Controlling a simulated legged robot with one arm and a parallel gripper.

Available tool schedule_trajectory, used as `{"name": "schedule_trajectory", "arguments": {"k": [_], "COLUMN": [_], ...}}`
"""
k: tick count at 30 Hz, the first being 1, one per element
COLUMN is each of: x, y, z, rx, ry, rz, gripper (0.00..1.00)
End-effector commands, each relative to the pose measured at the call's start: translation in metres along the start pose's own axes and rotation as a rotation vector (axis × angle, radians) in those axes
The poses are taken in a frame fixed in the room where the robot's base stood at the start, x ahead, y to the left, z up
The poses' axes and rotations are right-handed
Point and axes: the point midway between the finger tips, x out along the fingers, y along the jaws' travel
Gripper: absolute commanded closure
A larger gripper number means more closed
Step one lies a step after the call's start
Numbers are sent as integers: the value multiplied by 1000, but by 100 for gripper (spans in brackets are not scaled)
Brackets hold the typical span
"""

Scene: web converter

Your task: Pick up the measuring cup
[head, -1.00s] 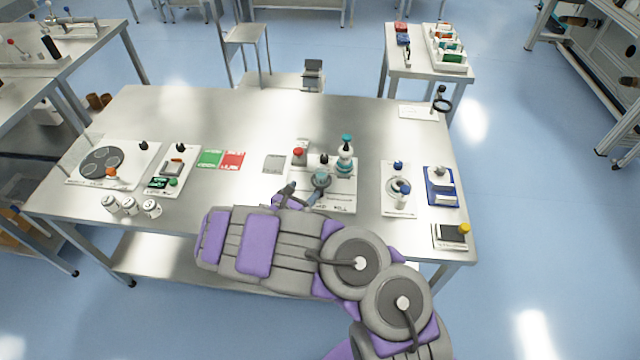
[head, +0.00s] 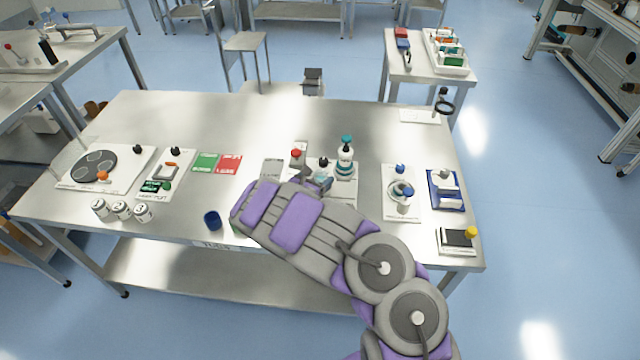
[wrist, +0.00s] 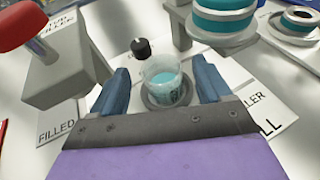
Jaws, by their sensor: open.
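The measuring cup (wrist: 165,84) is a clear cup with teal liquid, standing upright on a round grey base in the wrist view. My gripper (wrist: 162,72) is open, with one blue-grey finger on each side of the cup. Gaps show between the fingers and the cup, and it is not gripped. In the head view my gripper (head: 314,181) is over the filler plate at the table's front middle, and my arm hides most of that spot.
A teal-banded dispenser (head: 345,160) stands just behind my gripper; its base also shows in the wrist view (wrist: 225,18). A red-topped grey block (wrist: 65,75) is close on the left. A dark blue cup (head: 212,220) and white containers (head: 121,210) stand near the front edge.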

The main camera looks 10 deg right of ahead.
Motion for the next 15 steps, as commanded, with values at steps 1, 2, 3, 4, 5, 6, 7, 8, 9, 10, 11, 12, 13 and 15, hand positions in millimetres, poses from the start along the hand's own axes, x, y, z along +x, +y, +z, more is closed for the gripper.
{"name": "schedule_trajectory", "arguments": {"k": [1, 2, 3, 4, 5, 6, 7, 8, 9, 10, 11, 12, 13, 15], "x": [0, 0, 0, 0, 0, 0, 0, 0, -1, -1, -1, -1, -1, -1], "y": [0, 0, 0, 0, 0, 0, 0, 0, 0, 0, 0, 0, 0, 0], "z": [0, 0, 0, 0, 0, 0, 0, 0, 0, 0, 0, 0, 0, 0], "rx": [0, -1, -1, -1, -1, -1, -1, -1, -1, -1, -1, -1, -1, -1], "ry": [1, 1, 1, 1, 1, 1, 0, 0, 0, 0, 0, 0, 0, 0], "rz": [-1, -1, -1, -1, -1, -1, -1, -1, -1, -1, -1, -1, -1, -1], "gripper": [22, 22, 22, 22, 22, 26, 29, 32, 36, 38, 41, 45, 48, 55]}}
